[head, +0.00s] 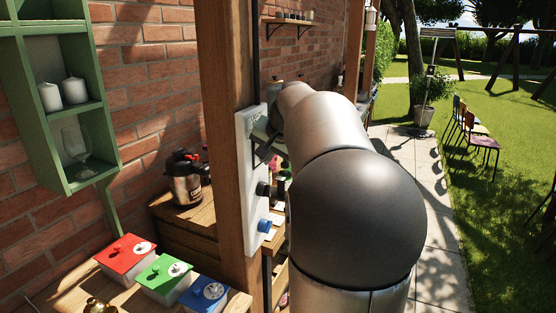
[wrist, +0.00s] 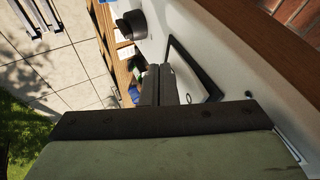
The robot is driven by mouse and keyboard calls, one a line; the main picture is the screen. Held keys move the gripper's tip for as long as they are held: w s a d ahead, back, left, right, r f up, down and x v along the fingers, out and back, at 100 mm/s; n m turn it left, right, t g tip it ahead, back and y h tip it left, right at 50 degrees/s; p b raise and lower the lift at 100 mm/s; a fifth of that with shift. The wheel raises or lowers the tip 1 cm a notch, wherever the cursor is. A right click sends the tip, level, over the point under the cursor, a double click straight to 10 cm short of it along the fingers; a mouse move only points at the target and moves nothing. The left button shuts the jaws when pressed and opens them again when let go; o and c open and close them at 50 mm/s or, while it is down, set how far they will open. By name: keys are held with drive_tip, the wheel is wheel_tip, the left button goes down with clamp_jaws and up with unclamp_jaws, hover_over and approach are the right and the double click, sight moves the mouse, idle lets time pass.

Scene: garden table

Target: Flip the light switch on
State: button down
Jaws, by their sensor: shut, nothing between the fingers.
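A white panel (head: 246,160) is fixed to a wooden post in the head view. In the wrist view the panel (wrist: 234,50) carries a black-framed rectangular plate (wrist: 209,74) with a pale face, which looks like the light switch. Whether it is on or off I cannot tell. My gripper (wrist: 159,70) is shut and empty, its fingers beside the plate and overlapping its near edge in the picture. I cannot tell whether they touch it. In the head view my gripper (head: 266,152) is close to the panel's upper half, partly hidden by my arm.
A black knob (wrist: 131,24) sticks out of the panel, and a blue button (head: 265,226) sits lower down. Red (head: 125,250), green (head: 163,272) and blue (head: 206,292) lidded boxes stand below left. A metal pot (head: 186,180) stands behind the post.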

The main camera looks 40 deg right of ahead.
drive_tip(key=shift+r, duration=0.15)
drive_tip(key=shift+r+p, duration=0.65)
drive_tip(key=shift+r, duration=0.05)
drive_tip(key=s+d+r+b, duration=0.1)
drive_tip(key=s+r+b, duration=0.2)
drive_tip(key=s+r, duration=0.3)
drive_tip(key=s, duration=0.5)
drive_tip(key=shift+d+r+b, duration=0.2)
drive_tip(key=shift+d+b, duration=0.1)
drive_tip(key=shift+b, duration=0.1)
drive_tip(key=shift+w, duration=0.1)
